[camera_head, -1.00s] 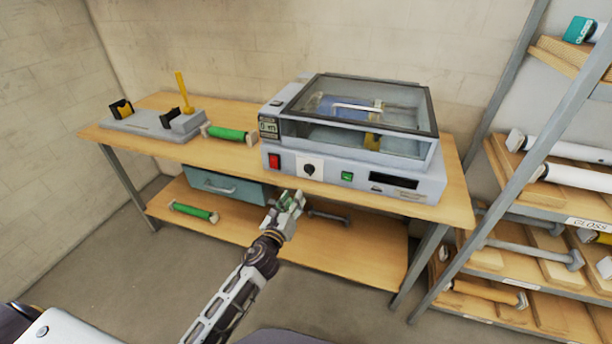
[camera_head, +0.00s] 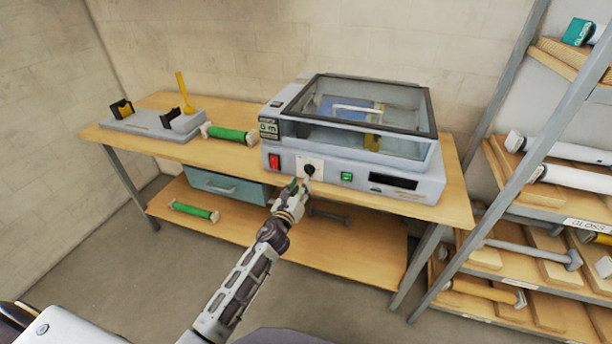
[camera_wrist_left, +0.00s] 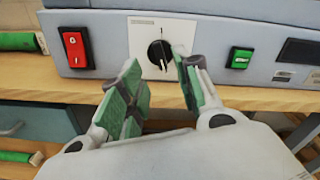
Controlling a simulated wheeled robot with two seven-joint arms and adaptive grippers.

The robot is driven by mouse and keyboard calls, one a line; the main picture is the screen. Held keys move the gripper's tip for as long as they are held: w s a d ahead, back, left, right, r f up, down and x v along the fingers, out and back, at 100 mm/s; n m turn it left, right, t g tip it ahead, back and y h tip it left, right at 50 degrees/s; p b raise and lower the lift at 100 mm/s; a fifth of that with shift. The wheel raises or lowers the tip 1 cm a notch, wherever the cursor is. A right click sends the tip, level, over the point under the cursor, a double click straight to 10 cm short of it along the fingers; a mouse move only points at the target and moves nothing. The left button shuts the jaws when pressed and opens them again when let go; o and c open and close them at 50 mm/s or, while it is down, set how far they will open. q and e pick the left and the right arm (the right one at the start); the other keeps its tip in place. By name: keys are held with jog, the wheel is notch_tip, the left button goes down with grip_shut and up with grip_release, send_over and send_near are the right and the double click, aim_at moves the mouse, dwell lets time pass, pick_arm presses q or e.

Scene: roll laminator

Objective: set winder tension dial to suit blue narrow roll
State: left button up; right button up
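The dial (camera_head: 309,170) is a black knob on a white plate on the laminator's (camera_head: 350,130) front, between the red switch and the green button. In the left wrist view the dial (camera_wrist_left: 159,52) has a pale pointer line standing nearly upright, and fine marks around it. My left gripper (camera_head: 301,183) is open, just in front of and slightly below the dial. In the left wrist view its green-padded fingers (camera_wrist_left: 157,66) are spread, with the dial beyond the gap between their tips; contact cannot be told. A blue roll (camera_head: 346,107) shows through the clear lid. My right gripper is out of view.
The red switch (camera_head: 274,161) and green button (camera_head: 347,176) flank the dial. A small display (camera_head: 268,128) is on the machine's left. A green roll (camera_head: 229,134) lies on the bench beside a grey stand (camera_head: 150,123). A shelf rack (camera_head: 500,160) stands at right.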

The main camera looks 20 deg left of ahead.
aim_at(307, 173)
pick_arm(q)
jog(key=shift+w+d, duration=0.1)
jog(key=shift+w, duration=3.15)
grip_shut()
